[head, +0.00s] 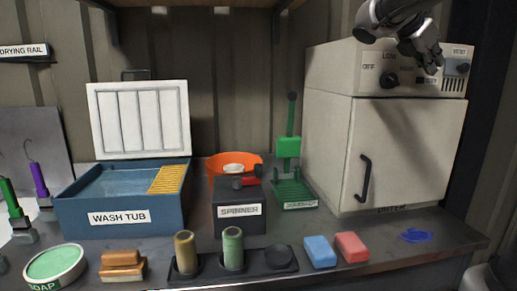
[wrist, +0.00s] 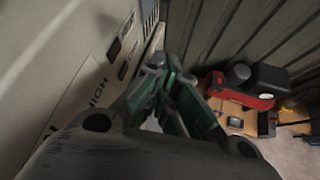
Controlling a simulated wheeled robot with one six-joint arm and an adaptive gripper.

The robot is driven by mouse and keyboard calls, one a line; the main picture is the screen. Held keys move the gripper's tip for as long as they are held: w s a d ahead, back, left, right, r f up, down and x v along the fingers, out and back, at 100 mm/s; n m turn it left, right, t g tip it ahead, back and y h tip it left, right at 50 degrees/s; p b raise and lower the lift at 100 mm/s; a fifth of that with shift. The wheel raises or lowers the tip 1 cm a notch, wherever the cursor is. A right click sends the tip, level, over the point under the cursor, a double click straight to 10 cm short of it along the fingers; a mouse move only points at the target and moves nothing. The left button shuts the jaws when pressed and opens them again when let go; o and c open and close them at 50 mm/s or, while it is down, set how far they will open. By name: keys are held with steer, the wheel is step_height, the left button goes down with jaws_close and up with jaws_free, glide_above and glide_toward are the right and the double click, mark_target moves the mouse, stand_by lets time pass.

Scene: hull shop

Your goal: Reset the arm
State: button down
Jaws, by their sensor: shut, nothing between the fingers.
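My gripper (head: 434,66) hangs at the top right of the head view, in front of the control panel of the white dryer (head: 325,150). In the wrist view my gripper (wrist: 160,62) points away from the camera with its fingers together and nothing between them. The dryer's panel (wrist: 85,75) fills the left side of that view, with part of the lettering "HIGH" readable. The dryer door is closed, and its dark handle (head: 364,178) is below my gripper. Whether my gripper touches the panel cannot be told.
The bench holds a blue wash tub (head: 125,215), a spinner (head: 238,222), an orange bowl (head: 233,160), a green press (head: 290,190), blue and red blocks (head: 352,246), a dark rack (head: 205,277) and a soap dish (head: 54,264). A red-and-black machine (wrist: 250,85) shows right in the wrist view.

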steer(key=s+a+f+m+y, duration=0.1)
steer(key=a+f+m+y, duration=0.15)
steer(key=f, duration=0.25)
steer(key=s+a+f+m+y, duration=0.1)
steer(key=s+f+m, duration=0.1)
steer(key=f+m, duration=0.3)
steer(key=s+a+f+m+y, duration=0.3)
steer(key=s+a+f+m, duration=0.2)
steer(key=s+f, duration=0.3)
steer(key=s+a+f+m+y, duration=0.4)
steer(key=s+f, duration=0.4)
steer(key=s, duration=0.4)
steer(key=shift+a+f+m+t, duration=0.35)
steer(key=shift+a+m, duration=0.45)
steer(key=shift+m, duration=0.45)
